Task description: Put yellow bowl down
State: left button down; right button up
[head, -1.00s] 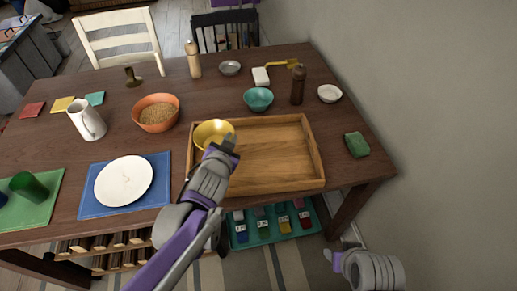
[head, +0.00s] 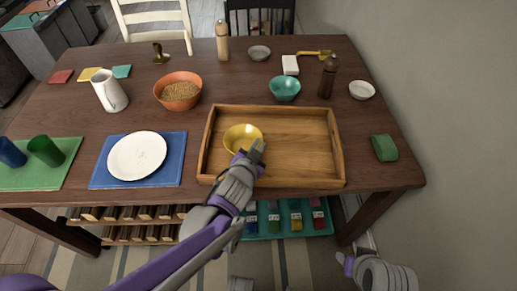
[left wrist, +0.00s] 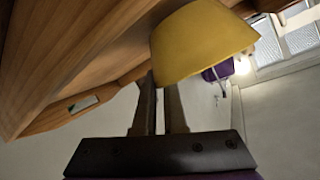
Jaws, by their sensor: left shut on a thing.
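The yellow bowl (head: 240,136) is upright, or nearly so, over the left part of the wooden tray (head: 300,180) in the head view. My left gripper (head: 254,152) is shut on the bowl's near right rim. In the left wrist view the bowl (left wrist: 200,42) sits between the fingertips (left wrist: 160,82), with tray-coloured wood along the left. I cannot tell whether the bowl's base touches the tray floor. My right gripper (head: 347,263) is at the lower right, away from the table; its jaw state is unclear.
The tray's middle and right are empty. An orange bowl of grain (head: 178,92) and a white plate (head: 137,156) are left of the tray. A teal bowl (head: 285,89) and a brown mill (head: 327,77) stand behind it. A green sponge (head: 384,148) lies to the right.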

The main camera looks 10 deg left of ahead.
pick_arm(q)
jog(key=shift+f, duration=0.5)
jog(key=shift+f, duration=0.15)
jog(key=c, duration=1)
grip_release()
